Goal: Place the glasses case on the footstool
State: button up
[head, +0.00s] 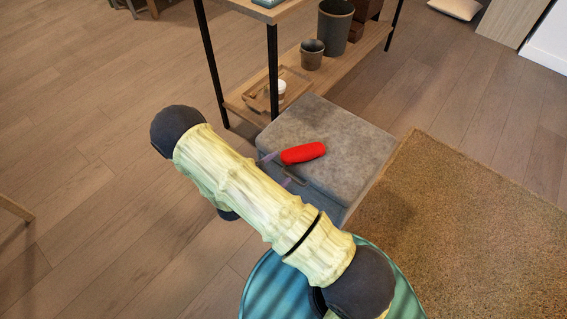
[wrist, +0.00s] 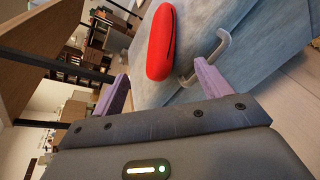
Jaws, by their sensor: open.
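The red glasses case (head: 303,153) lies on the grey top of the footstool (head: 335,132), near its edge on my arm's side. In the wrist view the case (wrist: 161,42) lies just beyond my gripper, above the footstool's bluish side with its grey handle (wrist: 204,58). My gripper (head: 278,170) is open, with its purple fingers apart, and it also shows in the wrist view (wrist: 165,82). Nothing is between the fingers, and the case appears apart from them. My arm hides part of the footstool's near side.
A shelf unit with black legs and a wooden lower board (head: 345,62) stands behind the footstool, holding a dark bin (head: 334,27), a smaller pot (head: 312,55) and a tray (head: 277,92). A brown shag rug (head: 470,235) lies at right. Wood floor at left is clear.

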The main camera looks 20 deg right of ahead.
jog(key=p+v, duration=0.1)
jog(key=v, duration=0.7)
jog(key=shift+s+p, duration=0.15)
jog(key=shift+p, duration=0.15)
jog(key=shift+a+r, duration=0.15)
jog(key=s+d+r+m+g+y, duration=0.4)
jog(key=s+d+r+m+g, duration=0.35)
jog(key=r+m+g, duration=0.2)
notch_tip(320, 180, up, 13)
jog(key=d+m+t+y, duration=0.1)
jog(key=m+t+y, duration=0.2)
jog(key=m+y, duration=0.3)
jog(key=shift+d+m+y, duration=0.35)
jog(key=shift+d+y, duration=0.05)
jog(key=shift+y, duration=0.6)
jog(key=shift+t, duration=0.25)
jog(key=shift+c, duration=0.3)
